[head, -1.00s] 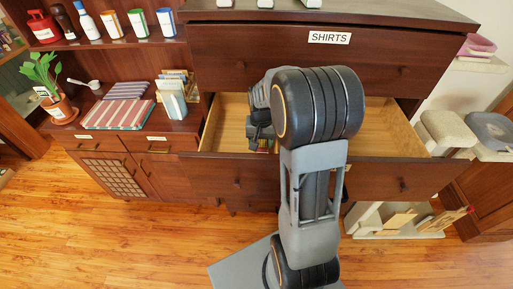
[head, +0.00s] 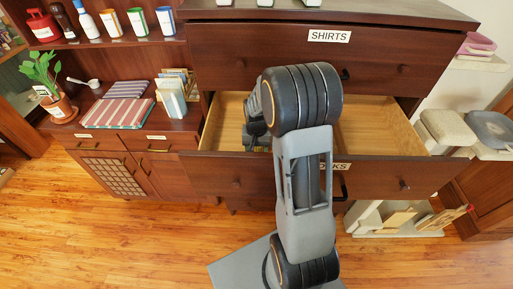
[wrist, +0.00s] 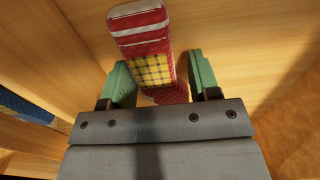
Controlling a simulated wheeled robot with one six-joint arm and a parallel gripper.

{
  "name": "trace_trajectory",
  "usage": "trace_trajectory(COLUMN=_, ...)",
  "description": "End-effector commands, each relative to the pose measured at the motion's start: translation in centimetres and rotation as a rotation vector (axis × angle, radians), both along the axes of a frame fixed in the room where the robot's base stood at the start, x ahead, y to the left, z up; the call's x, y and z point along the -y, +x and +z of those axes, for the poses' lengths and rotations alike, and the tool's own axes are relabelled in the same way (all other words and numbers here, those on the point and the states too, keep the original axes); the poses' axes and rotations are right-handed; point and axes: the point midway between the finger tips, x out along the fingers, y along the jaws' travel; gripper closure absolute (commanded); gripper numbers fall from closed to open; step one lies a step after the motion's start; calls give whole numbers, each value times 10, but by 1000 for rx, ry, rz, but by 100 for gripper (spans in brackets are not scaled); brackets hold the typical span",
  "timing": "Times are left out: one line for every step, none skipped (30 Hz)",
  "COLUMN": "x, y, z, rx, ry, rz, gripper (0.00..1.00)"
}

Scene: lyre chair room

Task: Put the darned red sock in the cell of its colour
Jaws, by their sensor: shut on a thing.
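The red sock (wrist: 140,28) has white stripes at its top end and a yellow checked patch. In the wrist view it lies between the two green fingers of my gripper (wrist: 158,78), which is shut on it. In the head view my gripper (head: 257,132) is inside the open drawer (head: 375,128), toward its left part, and my arm hides the sock. Pale wood lies below the sock in the wrist view. I cannot tell whether the sock touches it, and no cell's colour can be read.
A blue patterned thing (wrist: 25,106) lies left of my gripper beyond a wooden strip (wrist: 52,45). The upper drawer (head: 300,55), labelled SHIRTS, is closed above the open one. A side cabinet (head: 150,140) with a plant (head: 42,75) stands left. The floor in front is clear.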

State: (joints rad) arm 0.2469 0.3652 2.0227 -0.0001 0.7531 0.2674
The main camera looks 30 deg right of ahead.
Motion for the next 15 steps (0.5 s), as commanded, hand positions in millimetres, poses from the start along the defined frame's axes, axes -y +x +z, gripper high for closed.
trace_trajectory(x=0, y=0, z=-1, rx=0, ry=0, rz=0, gripper=41)
trace_trajectory(x=0, y=0, z=-1, rx=0, ry=0, rz=0, gripper=38)
trace_trajectory(x=0, y=0, z=-1, rx=0, ry=0, rz=0, gripper=34)
trace_trajectory(x=0, y=0, z=-1, rx=-1, ry=0, rz=0, gripper=31)
trace_trajectory(x=0, y=0, z=-1, rx=-1, ry=0, rz=0, gripper=29)
trace_trajectory(x=0, y=0, z=-1, rx=-1, ry=0, rz=0, gripper=25)
trace_trajectory(x=0, y=0, z=-1, rx=-1, ry=0, rz=0, gripper=22)
trace_trajectory(x=0, y=0, z=-1, rx=-1, ry=0, rz=0, gripper=19)
trace_trajectory(x=0, y=0, z=-1, rx=-1, ry=0, rz=0, gripper=18)
trace_trajectory(x=0, y=0, z=-1, rx=-1, ry=0, rz=0, gripper=18)
trace_trajectory(x=0, y=0, z=-1, rx=-1, ry=0, rz=0, gripper=18)
trace_trajectory(x=0, y=0, z=-1, rx=-1, ry=0, rz=0, gripper=18)
trace_trajectory(x=0, y=0, z=-1, rx=-1, ry=0, rz=0, gripper=18)
trace_trajectory(x=0, y=0, z=-1, rx=-1, ry=0, rz=0, gripper=18)
trace_trajectory(x=0, y=0, z=0, rx=-1, ry=0, rz=0, gripper=18)
